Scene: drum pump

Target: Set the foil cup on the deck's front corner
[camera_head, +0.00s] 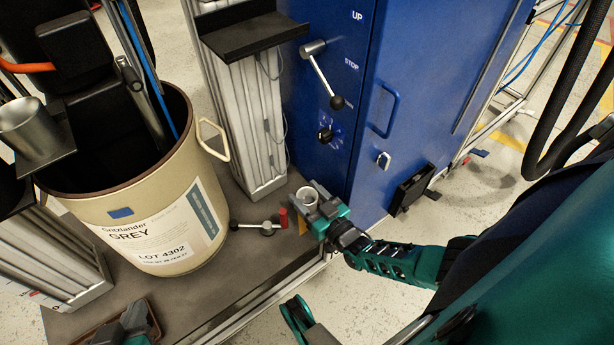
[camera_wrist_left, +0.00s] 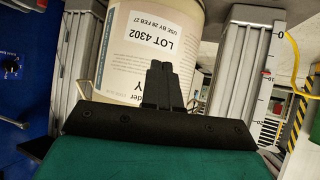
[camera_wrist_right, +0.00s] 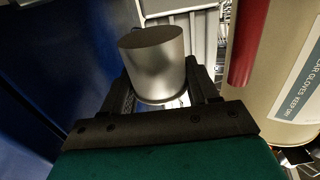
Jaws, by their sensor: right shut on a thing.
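The foil cup (camera_head: 307,196) is a small silver cup, upright in the head view, at the deck's right end by the blue cabinet. My right gripper (camera_head: 322,205) is shut on it; the right wrist view shows the cup's silver wall (camera_wrist_right: 153,65) between the fingers. I cannot tell whether its base touches the deck.
A metal column (camera_head: 250,130) and the blue cabinet (camera_head: 350,110) rise behind. Another silver cylinder (camera_head: 30,128) sits far left.

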